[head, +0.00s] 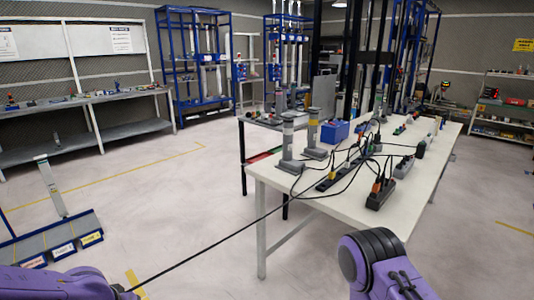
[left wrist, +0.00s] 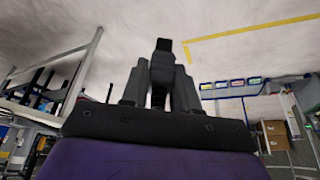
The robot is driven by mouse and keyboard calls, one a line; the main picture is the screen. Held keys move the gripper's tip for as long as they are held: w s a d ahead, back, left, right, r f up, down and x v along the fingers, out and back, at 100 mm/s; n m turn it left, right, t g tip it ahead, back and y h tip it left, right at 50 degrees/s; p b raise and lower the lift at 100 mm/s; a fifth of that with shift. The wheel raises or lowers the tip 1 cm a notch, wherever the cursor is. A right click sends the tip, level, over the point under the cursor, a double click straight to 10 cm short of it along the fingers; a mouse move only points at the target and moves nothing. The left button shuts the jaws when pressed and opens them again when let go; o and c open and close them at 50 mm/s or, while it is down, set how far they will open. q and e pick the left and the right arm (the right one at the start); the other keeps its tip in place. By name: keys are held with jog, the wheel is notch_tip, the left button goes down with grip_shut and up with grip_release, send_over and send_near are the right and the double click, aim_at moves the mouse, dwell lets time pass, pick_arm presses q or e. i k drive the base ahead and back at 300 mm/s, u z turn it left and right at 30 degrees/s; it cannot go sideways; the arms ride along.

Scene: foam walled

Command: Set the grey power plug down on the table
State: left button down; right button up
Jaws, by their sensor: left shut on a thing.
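A dark grey plug (left wrist: 163,62) sits between the fingertips of my left gripper (left wrist: 160,82) in the left wrist view, and the gripper is shut on it. Only the plug's upper part shows between the fingers. In the head view my left arm is at the bottom left corner. A black cable (head: 208,250) stretches taut from there up to the white table (head: 415,185). The plug is off the table, over the floor to its left. My right arm shows at the bottom right of the head view, but its gripper does not show.
The table carries black power strips (head: 380,193) with tangled cables, grey column-like devices (head: 290,140) and a blue box (head: 334,131). Bare tabletop lies along the near and right edges. A blue-edged rack (head: 50,243) with bins stands at lower left. Floor between is clear.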

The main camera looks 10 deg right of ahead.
aim_at(372, 171)
jog(key=k, duration=0.25)
jog(key=z, duration=1.65)
jog(key=i, duration=0.55)
jog(key=z, duration=0.05)
